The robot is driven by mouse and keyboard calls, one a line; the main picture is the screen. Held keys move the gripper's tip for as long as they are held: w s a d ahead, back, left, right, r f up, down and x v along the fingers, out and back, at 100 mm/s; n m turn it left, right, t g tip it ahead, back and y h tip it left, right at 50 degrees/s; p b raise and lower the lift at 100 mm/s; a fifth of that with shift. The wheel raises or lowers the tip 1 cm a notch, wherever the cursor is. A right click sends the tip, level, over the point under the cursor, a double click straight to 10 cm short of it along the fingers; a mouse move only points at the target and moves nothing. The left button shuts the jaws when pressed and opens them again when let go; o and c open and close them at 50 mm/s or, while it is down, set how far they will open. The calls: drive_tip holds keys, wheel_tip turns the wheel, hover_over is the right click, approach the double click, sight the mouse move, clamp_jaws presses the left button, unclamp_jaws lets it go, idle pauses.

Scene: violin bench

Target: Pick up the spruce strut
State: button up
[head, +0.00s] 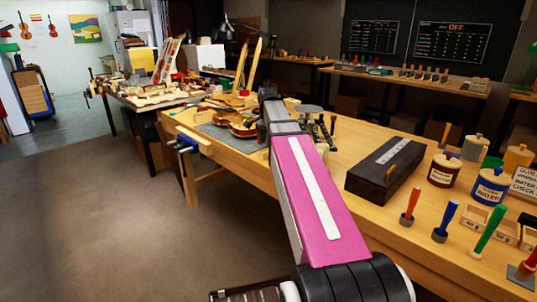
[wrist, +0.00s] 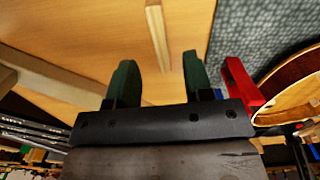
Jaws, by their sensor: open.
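A thin, pale wooden strip, which looks like the spruce strut (wrist: 157,35), lies on the bench top in the wrist view. It runs from the top edge down toward the gap between my fingers. My gripper (wrist: 160,82) is open, with its two green fingers apart and nothing held between them. The strip's near end shows just beyond the fingertips, between them in the picture; I cannot tell the height gap. In the head view my pink arm reaches over the bench, and I cannot make out the strut there.
A red clamp-like piece (wrist: 240,82) and a violin body (wrist: 291,88) on a grey mat (wrist: 260,30) are close right of my gripper. A thicker pale beam (wrist: 50,82) is at left. A dark box (head: 384,168) and several jars and tools stand on the bench's right side.

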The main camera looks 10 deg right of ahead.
sight(268, 151)
drive_tip(key=shift+f, duration=2.95)
clamp_jaws()
